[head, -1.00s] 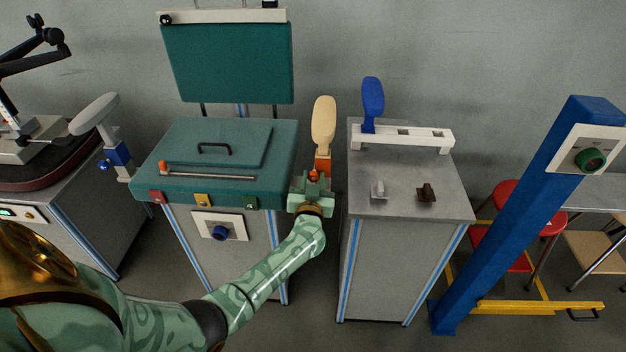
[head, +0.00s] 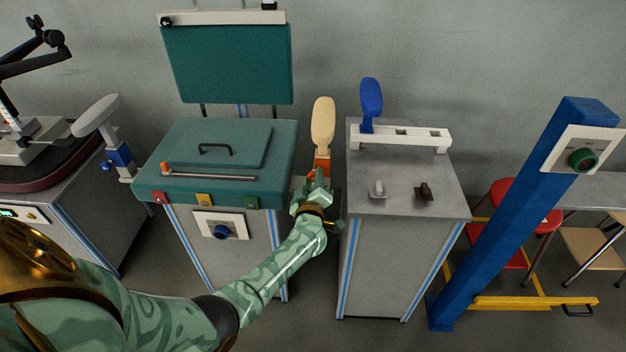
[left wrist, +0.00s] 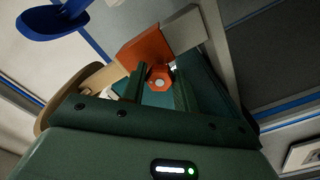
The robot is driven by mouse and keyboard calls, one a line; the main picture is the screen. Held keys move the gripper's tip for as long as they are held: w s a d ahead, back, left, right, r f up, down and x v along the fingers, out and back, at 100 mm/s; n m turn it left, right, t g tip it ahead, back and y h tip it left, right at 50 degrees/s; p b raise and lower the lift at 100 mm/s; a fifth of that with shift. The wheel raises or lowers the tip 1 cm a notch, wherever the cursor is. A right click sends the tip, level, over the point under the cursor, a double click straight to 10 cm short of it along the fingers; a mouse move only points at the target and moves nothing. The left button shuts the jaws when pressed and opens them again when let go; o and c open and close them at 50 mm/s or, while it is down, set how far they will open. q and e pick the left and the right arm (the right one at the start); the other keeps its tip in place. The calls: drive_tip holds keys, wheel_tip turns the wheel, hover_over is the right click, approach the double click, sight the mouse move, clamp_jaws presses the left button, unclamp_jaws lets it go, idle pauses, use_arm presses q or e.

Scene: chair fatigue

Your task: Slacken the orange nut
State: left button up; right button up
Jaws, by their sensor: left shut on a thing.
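The orange nut (left wrist: 160,76) shows in the left wrist view as a hexagon with a pale centre, on the face of an orange block (left wrist: 143,47). My left gripper (left wrist: 160,86) has one finger on each side of it and is shut on the nut. In the head view my left gripper (head: 313,186) is at the orange block (head: 322,165) below the beige armrest (head: 323,122), hiding most of the nut. My right gripper is not in view.
A grey-topped cabinet (head: 400,200) with a blue armrest (head: 371,100) stands close on the right. A slanted blue post (head: 490,230) is farther right.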

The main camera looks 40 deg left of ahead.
use_arm(q)
drive_tip(key=n, duration=0.4)
drive_tip(key=shift+f+n, duration=0.15)
drive_tip(key=shift+n, duration=0.15)
drive_tip(key=n, duration=0.4)
drive_tip(key=shift+n+b, duration=0.3)
drive_tip(key=shift+b, duration=0.05)
drive_tip(key=n+b, duration=0.1)
drive_tip(key=n, duration=0.3)
drive_tip(key=shift+s+n+b, duration=0.1)
drive_tip(key=shift+n+b, duration=0.35)
drive_tip(key=shift+n, duration=2.05)
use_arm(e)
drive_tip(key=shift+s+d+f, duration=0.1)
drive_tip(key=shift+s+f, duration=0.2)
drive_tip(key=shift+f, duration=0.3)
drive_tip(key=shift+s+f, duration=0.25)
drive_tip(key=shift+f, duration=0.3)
use_arm(q)
drive_tip(key=o, duration=1)
drive_tip(key=p+v, duration=0.4)
drive_tip(key=v, duration=1.2)
drive_tip(key=shift+s, duration=0.2)
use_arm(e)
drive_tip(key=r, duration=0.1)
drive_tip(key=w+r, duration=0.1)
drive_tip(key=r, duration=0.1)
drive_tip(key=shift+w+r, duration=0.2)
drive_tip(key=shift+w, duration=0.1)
